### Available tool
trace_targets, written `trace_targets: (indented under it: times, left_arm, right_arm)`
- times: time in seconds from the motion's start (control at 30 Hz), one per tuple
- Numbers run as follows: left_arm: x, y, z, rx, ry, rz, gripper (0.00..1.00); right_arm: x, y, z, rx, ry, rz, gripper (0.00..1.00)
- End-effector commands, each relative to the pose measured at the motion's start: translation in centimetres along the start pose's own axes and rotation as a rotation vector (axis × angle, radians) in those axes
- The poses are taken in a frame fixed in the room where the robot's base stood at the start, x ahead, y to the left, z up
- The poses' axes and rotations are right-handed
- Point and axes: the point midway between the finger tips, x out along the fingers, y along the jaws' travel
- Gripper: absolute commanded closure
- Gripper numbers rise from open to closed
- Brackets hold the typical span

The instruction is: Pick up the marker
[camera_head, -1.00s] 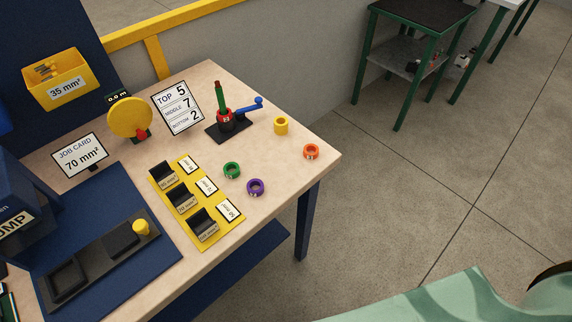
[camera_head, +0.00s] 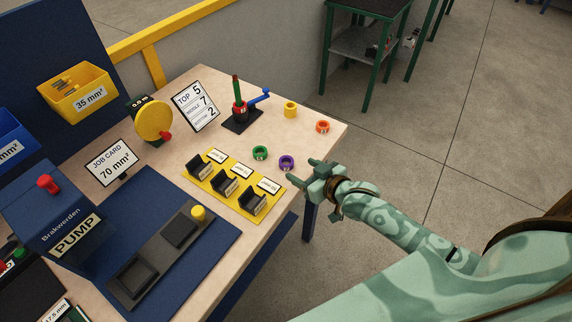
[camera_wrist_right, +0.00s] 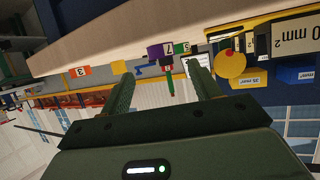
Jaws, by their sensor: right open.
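My right gripper (camera_head: 302,172) is open and empty at the bench's right edge, just beside the purple marker. In the right wrist view, the purple marker (camera_wrist_right: 155,52) shows a 7, the green marker (camera_wrist_right: 181,48) a 5 and the orange marker (camera_wrist_right: 80,71) a 3, beyond the open fingers (camera_wrist_right: 162,70). My left gripper is out of view.
A yellow holder (camera_head: 249,213) with black lug bins stands left of my right gripper. A card (camera_head: 195,107) reads top 5, middle 7, bottom 2. The floor right of the bench is clear.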

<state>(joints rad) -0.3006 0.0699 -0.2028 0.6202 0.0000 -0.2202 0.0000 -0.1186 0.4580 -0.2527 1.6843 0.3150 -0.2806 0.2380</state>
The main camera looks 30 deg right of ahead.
Motion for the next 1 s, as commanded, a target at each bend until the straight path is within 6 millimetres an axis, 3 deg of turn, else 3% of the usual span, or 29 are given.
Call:
trace_targets:
  times: [0.17,0.47,0.73,0.77,0.9,0.93,1.0]
  left_arm:
    - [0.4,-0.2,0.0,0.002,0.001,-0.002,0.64]
    - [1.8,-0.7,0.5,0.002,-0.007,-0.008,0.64]
    - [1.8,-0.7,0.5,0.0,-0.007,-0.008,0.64]
    - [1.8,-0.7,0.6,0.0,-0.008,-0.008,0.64]
    - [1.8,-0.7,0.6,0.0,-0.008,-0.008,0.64]
    - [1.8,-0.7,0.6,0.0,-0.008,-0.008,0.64]
    - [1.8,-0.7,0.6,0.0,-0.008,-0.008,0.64]
  right_arm:
    - [1.5,-0.1,0.0,0.0,0.0,0.0,0.38]
    - [6.0,-0.1,0.1,0.0,0.0,0.0,0.38]
    - [6.4,-0.2,-0.1,-0.001,0.0,-0.001,0.38]
    - [6.4,-0.2,-0.1,-0.001,0.0,-0.001,0.4]
    - [6.4,-0.2,-0.1,-0.001,0.0,-0.001,0.79]
    - [6.4,-0.2,-0.1,-0.001,0.0,-0.001,0.85]
    - [6.4,-0.2,-0.1,-0.001,0.0,-0.001,0.85]
